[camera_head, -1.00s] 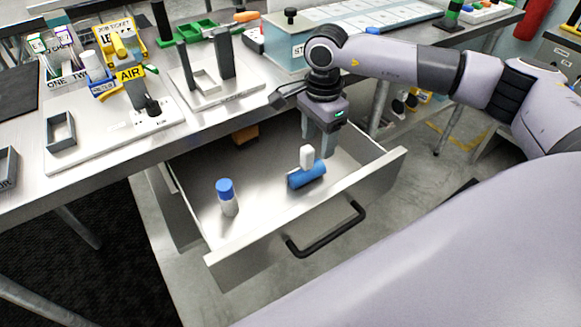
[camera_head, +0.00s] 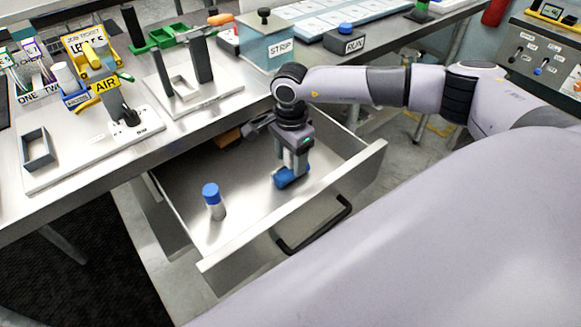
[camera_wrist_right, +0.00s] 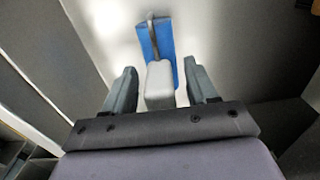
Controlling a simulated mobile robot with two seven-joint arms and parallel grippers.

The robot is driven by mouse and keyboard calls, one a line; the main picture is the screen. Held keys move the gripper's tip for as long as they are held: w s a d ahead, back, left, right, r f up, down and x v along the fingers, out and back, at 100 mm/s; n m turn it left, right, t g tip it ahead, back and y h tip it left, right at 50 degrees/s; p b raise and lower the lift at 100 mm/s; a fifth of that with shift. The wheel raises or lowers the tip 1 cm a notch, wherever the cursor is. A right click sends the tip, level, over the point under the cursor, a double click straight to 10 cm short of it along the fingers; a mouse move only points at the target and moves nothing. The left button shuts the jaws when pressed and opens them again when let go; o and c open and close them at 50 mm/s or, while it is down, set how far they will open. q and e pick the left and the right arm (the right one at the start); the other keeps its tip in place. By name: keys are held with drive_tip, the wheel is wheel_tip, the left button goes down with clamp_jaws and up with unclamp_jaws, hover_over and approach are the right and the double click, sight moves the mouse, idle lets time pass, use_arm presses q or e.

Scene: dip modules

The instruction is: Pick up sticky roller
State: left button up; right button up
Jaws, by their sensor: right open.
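The sticky roller, with a blue cylinder (camera_head: 291,177) and a pale grey handle, lies in the open metal drawer (camera_head: 245,215). In the right wrist view its blue part (camera_wrist_right: 157,42) is ahead of the fingers, and its grey handle (camera_wrist_right: 159,82) is between them. My right gripper (camera_head: 294,163) points down into the drawer at the roller. It also shows in the right wrist view (camera_wrist_right: 161,88), open, with a finger on each side of the handle and gaps visible. In the head view the gripper hides most of the handle. My left gripper is not in view.
A white bottle with a blue cap (camera_head: 213,200) stands in the drawer left of the roller. An orange-brown item (camera_head: 228,138) is at the drawer's back. The drawer front has a black handle (camera_head: 315,228). The bench above holds fixtures, including a STRIP box (camera_head: 268,45).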

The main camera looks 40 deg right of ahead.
clamp_jaws()
drive_tip(key=shift+r, duration=0.15)
wheel_tip(320, 180, up, 20)
drive_tip(key=shift+b, duration=0.35)
drive_tip(key=c, duration=0.6)
unclamp_jaws()
drive_tip(key=c, duration=0.3)
